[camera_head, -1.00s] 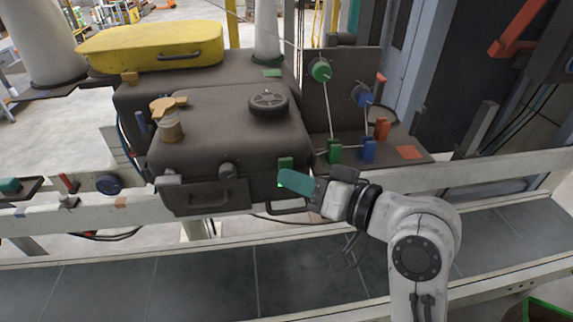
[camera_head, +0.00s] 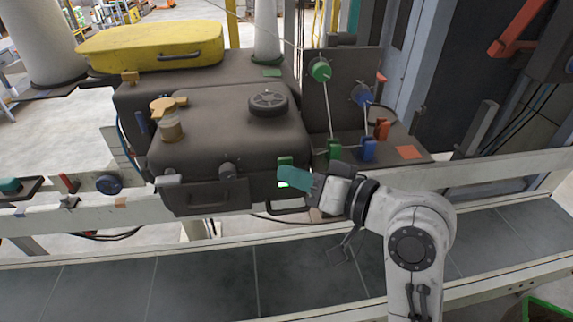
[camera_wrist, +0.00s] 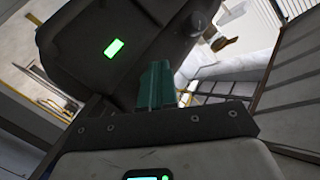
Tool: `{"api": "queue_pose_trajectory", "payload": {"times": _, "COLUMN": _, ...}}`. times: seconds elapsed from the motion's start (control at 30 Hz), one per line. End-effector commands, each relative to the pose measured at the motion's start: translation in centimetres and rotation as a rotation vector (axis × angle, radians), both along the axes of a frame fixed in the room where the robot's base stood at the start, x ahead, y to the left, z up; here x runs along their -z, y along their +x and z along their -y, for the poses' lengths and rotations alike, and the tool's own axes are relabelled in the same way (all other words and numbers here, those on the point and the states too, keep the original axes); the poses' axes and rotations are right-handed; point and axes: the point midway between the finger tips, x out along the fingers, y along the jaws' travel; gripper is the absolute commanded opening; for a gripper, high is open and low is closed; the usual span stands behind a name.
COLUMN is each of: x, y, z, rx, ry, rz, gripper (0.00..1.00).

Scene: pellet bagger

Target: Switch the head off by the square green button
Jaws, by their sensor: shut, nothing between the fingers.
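The dark machine head (camera_head: 235,125) stands behind the pale rail. The lit green rectangle also shows in the wrist view (camera_wrist: 114,48), on the dark face, up and left of my fingertips. My gripper (camera_head: 283,178) has teal fingers, shut and empty, pointing left.
A black handwheel (camera_head: 268,104) and an orange-tan knob (camera_head: 170,107) sit on the head. A loop handle (camera_head: 287,206) hangs below. The pale rail (camera_head: 480,170) runs across in front.

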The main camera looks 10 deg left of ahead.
Motion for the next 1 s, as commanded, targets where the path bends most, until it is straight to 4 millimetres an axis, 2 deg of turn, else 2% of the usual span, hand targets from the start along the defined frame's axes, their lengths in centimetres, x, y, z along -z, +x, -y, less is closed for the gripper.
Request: {"api": "queue_pose_trajectory", "payload": {"times": 1.0, "x": -0.1, "y": -2.3, "z": 0.7, "rx": 0.0, "ry": 0.0, "rz": 0.0, "gripper": 0.0}}
